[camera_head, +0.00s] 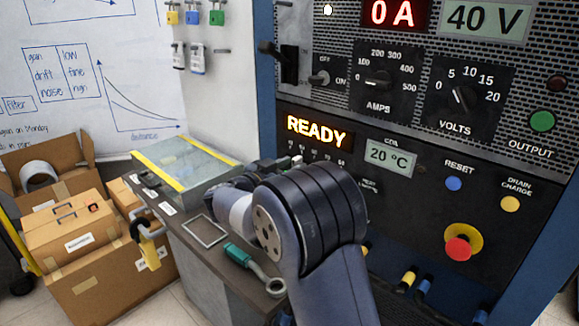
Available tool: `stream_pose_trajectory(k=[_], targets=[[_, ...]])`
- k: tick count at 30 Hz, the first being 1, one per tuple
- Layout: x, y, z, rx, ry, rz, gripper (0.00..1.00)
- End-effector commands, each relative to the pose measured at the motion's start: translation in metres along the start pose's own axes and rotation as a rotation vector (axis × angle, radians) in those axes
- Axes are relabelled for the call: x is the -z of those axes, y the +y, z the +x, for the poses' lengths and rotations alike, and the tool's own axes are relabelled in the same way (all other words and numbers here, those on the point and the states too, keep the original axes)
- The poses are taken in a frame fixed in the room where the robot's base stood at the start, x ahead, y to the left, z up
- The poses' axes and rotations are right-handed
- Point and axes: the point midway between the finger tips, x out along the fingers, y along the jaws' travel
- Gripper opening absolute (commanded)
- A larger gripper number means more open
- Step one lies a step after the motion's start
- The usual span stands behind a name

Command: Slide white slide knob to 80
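My arm covers the lower left part of the panel, below the lit READY sign (317,131). A row of small scale numbers (318,156) shows just under that sign, too small to read surely. Part of my gripper (272,166) shows as dark pieces close to the panel's left edge, below the sign. Its fingertips are not clear, and I cannot see whether they are open, shut or touching anything.
A red emergency button (458,248), yellow button (510,204) and blue button (453,184) are on the panel to the right.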

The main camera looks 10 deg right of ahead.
Motion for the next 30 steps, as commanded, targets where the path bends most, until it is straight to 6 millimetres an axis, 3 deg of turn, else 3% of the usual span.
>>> stream_pose_trajectory(k=[14, 30], targets=[[0.0000, 0.0001, -0.0003, 0.000, 0.000, 0.000, 0.00], [-0.0029, 0.0080, -0.0001, -0.001, 0.000, 0.002, 0.00]])
